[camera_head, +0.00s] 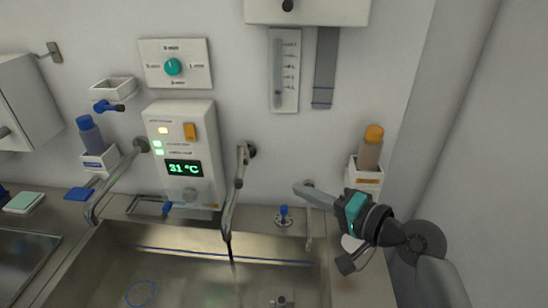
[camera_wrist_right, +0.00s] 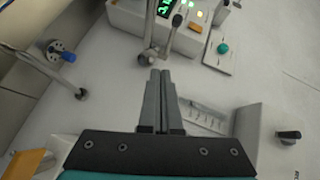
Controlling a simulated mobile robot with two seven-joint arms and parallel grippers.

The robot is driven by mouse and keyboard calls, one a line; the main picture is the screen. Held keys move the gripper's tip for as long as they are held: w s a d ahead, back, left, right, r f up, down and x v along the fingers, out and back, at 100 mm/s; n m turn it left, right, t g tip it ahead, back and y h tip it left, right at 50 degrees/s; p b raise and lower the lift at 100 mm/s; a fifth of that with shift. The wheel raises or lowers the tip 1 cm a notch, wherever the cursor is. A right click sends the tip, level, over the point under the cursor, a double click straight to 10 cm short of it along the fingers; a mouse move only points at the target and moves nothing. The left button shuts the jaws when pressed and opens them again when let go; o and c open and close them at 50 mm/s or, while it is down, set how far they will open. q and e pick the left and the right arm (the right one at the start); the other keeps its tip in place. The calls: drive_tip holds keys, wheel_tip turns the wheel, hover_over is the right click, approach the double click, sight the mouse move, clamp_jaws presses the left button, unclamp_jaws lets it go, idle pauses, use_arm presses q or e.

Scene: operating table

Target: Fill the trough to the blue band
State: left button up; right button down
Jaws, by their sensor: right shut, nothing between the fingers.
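The steel trough (camera_head: 60,275) is in the lower part of the head view. A blue band (camera_head: 190,252) runs along its inner back wall. A spout (camera_head: 236,190) hangs from the wall over it, and a thin dark streak falls from its end; I cannot tell whether this is water. The water level is not clear. A control box (camera_head: 207,115) on the wall reads 31 °C; it also shows in the right wrist view (camera_wrist_right: 126,15). My right gripper (camera_head: 298,188) is shut and empty, right of the spout and above the trough's back right corner. My left gripper is not in view.
A teal dial (camera_head: 173,67) is on a wall plate above the control box. An orange-capped bottle (camera_head: 370,150) stands in a holder at right, and a blue-capped bottle (camera_head: 88,135) at left. A blue-topped valve (camera_head: 283,212) is behind the trough.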

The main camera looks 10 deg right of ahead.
drive_tip(key=d+r+m, duration=0.1)
drive_tip(key=r, duration=0.1)
drive_tip(key=p, duration=0.2)
approach(241, 165)
drive_tip(key=d+f+x, duration=0.1)
drive_tip(key=x, duration=0.3)
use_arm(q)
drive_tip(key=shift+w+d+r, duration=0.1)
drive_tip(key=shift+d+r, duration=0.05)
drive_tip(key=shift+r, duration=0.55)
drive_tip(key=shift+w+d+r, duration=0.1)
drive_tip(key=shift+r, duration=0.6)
use_arm(e)
drive_tip(key=shift+w+a+y, duration=0.2)
drive_tip(key=shift+a, duration=0.25)
drive_tip(key=shift+w+a+y, duration=0.2)
drive_tip(key=shift+a, duration=0.2)
use_arm(q)
drive_tip(key=shift+p, duration=0.3)
